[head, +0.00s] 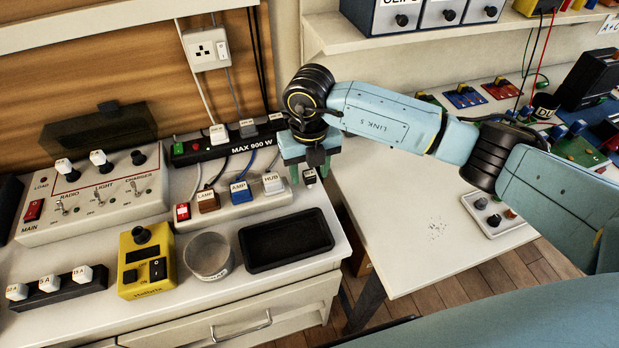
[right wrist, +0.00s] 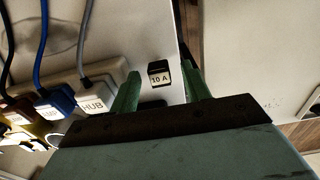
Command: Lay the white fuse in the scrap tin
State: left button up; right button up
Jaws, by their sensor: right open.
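White fuses (head: 63,166) and (head: 98,158) are plugged into the grey switch panel at left. Several more white fuses (head: 49,283) stand in a black rack in front of it. A round, open metal tin (head: 207,254) stands on the counter between the yellow tester and the black tray; its label is hard to read. My right gripper (head: 309,172) points down at the counter's right edge, open. A small black block with a white "10 A" label (right wrist: 159,74) lies between and beyond its open fingers (right wrist: 160,84), apparently not gripped; it also shows in the head view (head: 309,177). My left gripper is not in view.
A yellow tester (head: 146,262) stands left of the tin, and an empty black tray (head: 286,241) right of it. A power strip with labelled plugs and cables (head: 240,193) lies behind them. A white table (head: 415,215) stands to the right beyond a gap.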

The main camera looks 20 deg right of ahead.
jog(key=shift+f, duration=0.6)
jog(key=shift+c, duration=0.5)
grip_shut()
jog(key=shift+r, duration=0.15)
